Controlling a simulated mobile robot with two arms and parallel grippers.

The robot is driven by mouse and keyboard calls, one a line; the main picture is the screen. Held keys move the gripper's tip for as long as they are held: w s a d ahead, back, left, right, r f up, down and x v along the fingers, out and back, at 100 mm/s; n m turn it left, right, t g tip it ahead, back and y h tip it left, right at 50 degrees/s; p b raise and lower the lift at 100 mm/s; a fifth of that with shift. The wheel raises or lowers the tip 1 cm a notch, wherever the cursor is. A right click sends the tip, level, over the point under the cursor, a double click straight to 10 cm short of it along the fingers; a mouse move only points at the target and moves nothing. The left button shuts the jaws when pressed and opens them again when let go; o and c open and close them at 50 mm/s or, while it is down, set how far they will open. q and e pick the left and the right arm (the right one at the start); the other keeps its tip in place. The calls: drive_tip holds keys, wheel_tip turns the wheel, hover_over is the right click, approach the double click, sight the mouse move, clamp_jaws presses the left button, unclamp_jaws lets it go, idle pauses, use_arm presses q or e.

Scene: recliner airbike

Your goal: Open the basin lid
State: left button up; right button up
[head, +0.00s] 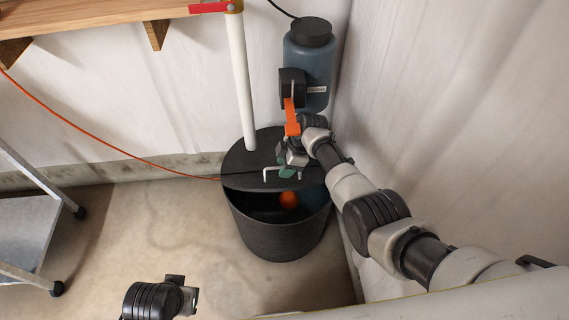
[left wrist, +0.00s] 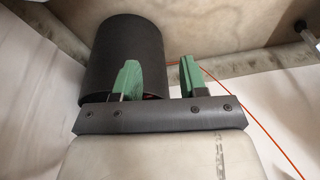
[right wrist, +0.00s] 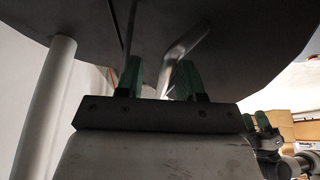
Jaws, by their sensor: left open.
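The black basin (head: 273,240) stands on the floor in the corner. Its dark lid (head: 250,160) has a seam across it, and the front part is raised off the rim, with a gap at the front. A pale bar handle (head: 268,171) is on the front part. My right gripper (head: 287,172) is at this handle; in the right wrist view its green fingers (right wrist: 158,80) stand apart on either side of the bar (right wrist: 183,48). Contact is unclear. My left gripper (head: 191,298) is open and empty, away from the basin, which shows upside down in the left wrist view (left wrist: 122,55).
An orange object (head: 289,199) is visible inside the basin. A white pipe (head: 239,80) rises from the lid. A blue tank (head: 309,65) and an orange lever (head: 291,118) are behind. A red cord (head: 110,145) runs to the basin. A cart (head: 30,230) stands left; floor between is clear.

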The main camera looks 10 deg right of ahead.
use_arm(q)
drive_tip(key=shift+r, duration=0.2)
use_arm(e)
drive_tip(key=shift+r, duration=0.45)
use_arm(q)
wheel_tip(320, 180, down, 10)
drive_tip(key=s+p, duration=0.1)
drive_tip(key=p, duration=0.2)
drive_tip(key=shift+s+f, duration=0.15)
drive_tip(key=shift+s, duration=0.15)
use_arm(e)
drive_tip(key=v, duration=0.7)
drive_tip(key=shift+s, duration=0.1)
